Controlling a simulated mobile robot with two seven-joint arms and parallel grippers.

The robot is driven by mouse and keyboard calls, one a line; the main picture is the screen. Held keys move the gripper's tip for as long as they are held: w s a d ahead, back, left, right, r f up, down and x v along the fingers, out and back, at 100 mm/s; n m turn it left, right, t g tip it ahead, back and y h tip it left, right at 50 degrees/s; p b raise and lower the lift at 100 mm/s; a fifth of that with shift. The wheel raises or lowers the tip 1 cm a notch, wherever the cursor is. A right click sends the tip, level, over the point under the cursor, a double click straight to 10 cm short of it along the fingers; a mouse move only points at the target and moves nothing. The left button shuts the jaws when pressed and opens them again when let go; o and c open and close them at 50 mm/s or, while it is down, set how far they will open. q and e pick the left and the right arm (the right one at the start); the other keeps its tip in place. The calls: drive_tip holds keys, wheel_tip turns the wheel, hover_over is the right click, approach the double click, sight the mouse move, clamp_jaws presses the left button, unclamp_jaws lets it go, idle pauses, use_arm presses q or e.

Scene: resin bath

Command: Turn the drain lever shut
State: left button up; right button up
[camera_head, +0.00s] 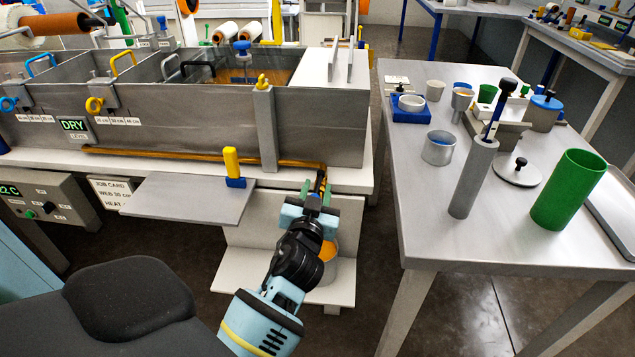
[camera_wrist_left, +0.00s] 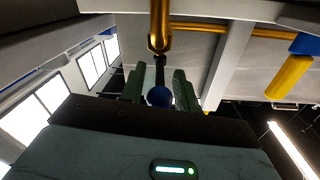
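A brass pipe (camera_head: 200,157) runs along the bottom of the bath's front and ends at its right corner. In the left wrist view the brass valve end (camera_wrist_left: 160,32) carries a dark lever stem with a blue ball knob (camera_wrist_left: 158,96), which I take as the drain lever. My left gripper (camera_head: 317,196) is just below the pipe end. In the left wrist view its green fingers (camera_wrist_left: 159,90) stand apart on either side of the blue knob. Whether they touch it is hard to tell. My right gripper is not in view.
A yellow handle on a blue base (camera_head: 232,166) stands by the grey shelf (camera_head: 190,198), left of my gripper. A container with orange contents (camera_head: 327,250) sits on the low white platform below, partly hidden. A grey table (camera_head: 430,200) with cups and cylinders is at right.

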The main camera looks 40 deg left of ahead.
use_arm(q)
drive_tip(key=shift+w+a, duration=0.2)
drive_tip(key=shift+w, duration=0.15)
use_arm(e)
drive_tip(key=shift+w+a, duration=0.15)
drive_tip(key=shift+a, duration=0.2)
use_arm(q)
clamp_jaws()
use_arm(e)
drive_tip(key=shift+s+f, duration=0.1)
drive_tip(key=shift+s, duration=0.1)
use_arm(q)
drive_tip(key=shift+s, duration=0.1)
